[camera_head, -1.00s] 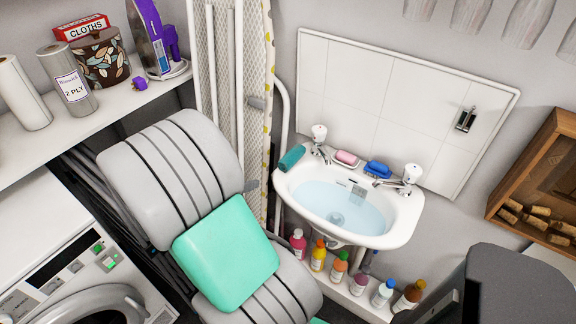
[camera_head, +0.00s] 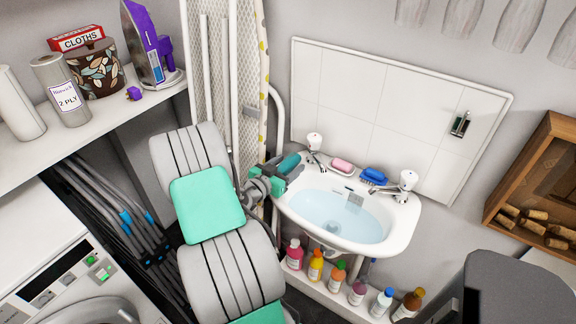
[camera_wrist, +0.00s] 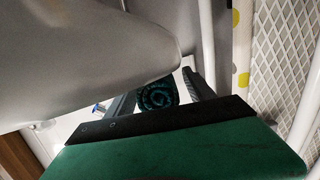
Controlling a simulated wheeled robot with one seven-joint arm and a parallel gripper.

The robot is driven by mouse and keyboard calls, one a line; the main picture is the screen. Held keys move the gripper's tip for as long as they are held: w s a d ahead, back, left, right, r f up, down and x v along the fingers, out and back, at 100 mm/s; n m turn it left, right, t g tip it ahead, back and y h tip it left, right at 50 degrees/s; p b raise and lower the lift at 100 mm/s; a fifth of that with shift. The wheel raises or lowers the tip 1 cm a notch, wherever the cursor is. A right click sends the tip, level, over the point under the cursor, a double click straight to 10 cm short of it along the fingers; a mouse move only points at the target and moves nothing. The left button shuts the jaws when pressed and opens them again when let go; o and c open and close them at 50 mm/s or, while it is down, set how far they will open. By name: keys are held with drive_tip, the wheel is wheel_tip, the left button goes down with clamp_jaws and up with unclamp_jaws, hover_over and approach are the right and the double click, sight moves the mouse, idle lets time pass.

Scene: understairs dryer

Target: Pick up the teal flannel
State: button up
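The teal flannel (camera_head: 289,163) is rolled up and lies on the left back corner of the white sink (camera_head: 402,232). In the wrist view I see the spiral end of the flannel (camera_wrist: 158,95). My gripper (camera_head: 279,177) is at the sink's left edge, very close to the flannel's near end. In the wrist view its dark fingers (camera_wrist: 162,98) stand apart, one on each side of the roll. I cannot tell whether either finger touches it. Part of the flannel is hidden behind the gripper.
A pink soap (camera_head: 341,165) and a blue brush (camera_head: 374,176) lie along the sink's back rim, between two taps. Several bottles (camera_head: 337,273) stand on a shelf below. An ironing board (camera_head: 252,100) leans upright behind my arm. A washing machine (camera_head: 60,280) is at lower left.

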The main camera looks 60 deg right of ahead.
clamp_jaws()
idle(0.5)
drive_tip(key=shift+r, duration=0.1)
